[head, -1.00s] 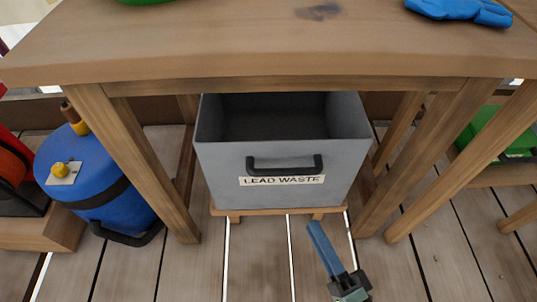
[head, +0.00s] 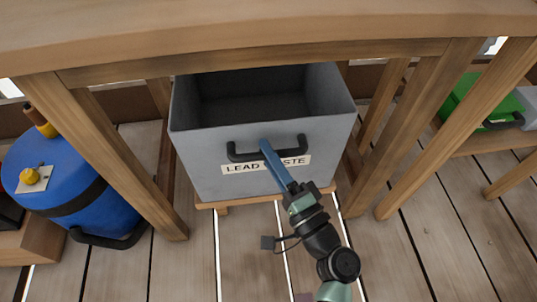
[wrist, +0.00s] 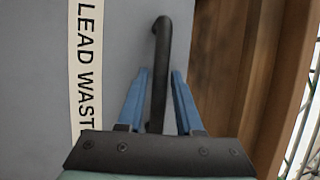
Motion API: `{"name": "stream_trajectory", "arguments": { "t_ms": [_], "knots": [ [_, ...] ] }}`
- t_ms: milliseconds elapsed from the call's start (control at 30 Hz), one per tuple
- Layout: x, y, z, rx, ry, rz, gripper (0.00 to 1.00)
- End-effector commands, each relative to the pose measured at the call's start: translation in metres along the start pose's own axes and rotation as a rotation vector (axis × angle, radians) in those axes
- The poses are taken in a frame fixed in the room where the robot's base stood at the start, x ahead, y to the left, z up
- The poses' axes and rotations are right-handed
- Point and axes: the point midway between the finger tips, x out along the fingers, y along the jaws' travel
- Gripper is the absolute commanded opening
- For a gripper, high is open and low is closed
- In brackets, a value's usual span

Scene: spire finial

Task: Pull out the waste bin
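The waste bin (head: 215,165) is a grey open-topped box labelled "LEAD WASTE", standing on a low wooden support under the wooden table. Its black bar handle (head: 240,156) is on the front face. In the wrist view the blue fingers (wrist: 160,78) are open, one on each side of the handle (wrist: 160,50), with gaps visible between bar and fingers. The bin (wrist: 115,40) and its label fill the left of that view. The bin looks empty inside, though its back is shaded.
The wooden table (head: 300,32) is above, with legs on both sides of the bin. A blue tank (head: 75,185) stands left. A green case (head: 470,105) sits on a low shelf at right. The plank floor (head: 180,270) in front is clear apart from my arm.

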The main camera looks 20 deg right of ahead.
Motion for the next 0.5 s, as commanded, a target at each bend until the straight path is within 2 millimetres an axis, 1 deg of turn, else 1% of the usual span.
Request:
{"name": "stream_trajectory", "arguments": {
  "t_ms": [100, 300, 500],
  "knots": [
    [0.0030, -0.0001, -0.0003, 0.000, 0.001, 0.000, 0.35],
    [0.0028, -0.0002, -0.0004, 0.000, 0.001, 0.000, 0.35],
    [0.0026, -0.0002, -0.0004, 0.000, 0.001, 0.000, 0.00]
  ]
}}
